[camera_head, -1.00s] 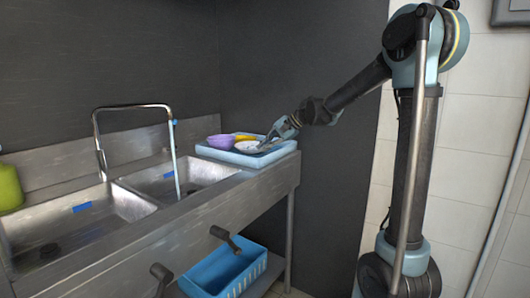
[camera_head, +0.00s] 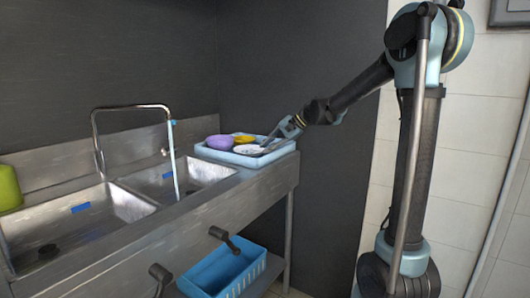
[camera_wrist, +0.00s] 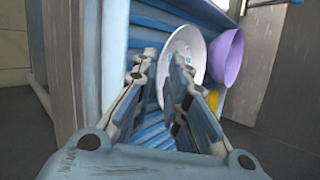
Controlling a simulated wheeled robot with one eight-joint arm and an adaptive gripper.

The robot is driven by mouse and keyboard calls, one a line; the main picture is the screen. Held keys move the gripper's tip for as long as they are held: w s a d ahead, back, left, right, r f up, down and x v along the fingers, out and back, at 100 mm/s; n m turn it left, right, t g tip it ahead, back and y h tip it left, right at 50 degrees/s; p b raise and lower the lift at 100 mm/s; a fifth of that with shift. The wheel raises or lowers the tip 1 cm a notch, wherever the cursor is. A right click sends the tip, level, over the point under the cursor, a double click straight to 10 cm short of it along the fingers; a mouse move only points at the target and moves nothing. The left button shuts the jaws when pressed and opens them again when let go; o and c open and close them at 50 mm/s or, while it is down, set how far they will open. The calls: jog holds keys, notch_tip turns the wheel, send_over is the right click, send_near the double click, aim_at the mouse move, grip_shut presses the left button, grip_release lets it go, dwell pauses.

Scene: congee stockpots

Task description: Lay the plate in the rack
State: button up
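The white plate (camera_head: 248,149) lies in the light-blue rack (camera_head: 222,156) on the right end of the steel counter. In the wrist view the plate (camera_wrist: 188,42) lies partly behind my right finger, beside the rack's blue slats (camera_wrist: 150,38). It looks leaned at a slight tilt, but I cannot tell exactly how it rests. My gripper (camera_head: 268,143) is over the rack's right part. In the wrist view my gripper (camera_wrist: 162,68) has its two fingers apart, with slats showing between them and nothing held. The right finger hides part of the plate.
A purple bowl (camera_head: 220,142) and a yellow item (camera_head: 244,139) share the rack, left of and behind the plate. Two sink basins (camera_head: 75,225) and a tap (camera_head: 97,140) are to the left. A blue basket (camera_head: 225,272) sits below the counter. A dark wall stands behind.

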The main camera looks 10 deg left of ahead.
jog(key=v, duration=0.9)
jog(key=s+d+f+n+t+h, duration=0.1)
jog(key=s+d+f+h, duration=0.4)
jog(key=s+d+f, duration=0.8)
jog(key=s+d+f+n+t+h, duration=0.1)
jog(key=s+d+f+n+h, duration=0.2)
jog(key=s+d+f, duration=1)
jog(key=s+d+h, duration=0.1)
jog(key=s+d, duration=0.4)
jog(key=s, duration=0.1)
jog(key=shift+s+d+f+n+h, duration=0.2)
jog(key=shift+d+f+n+h, duration=0.1)
jog(key=shift+h, duration=0.1)
jog(key=shift+w+a+f, duration=0.15)
jog(key=shift+w, duration=0.3)
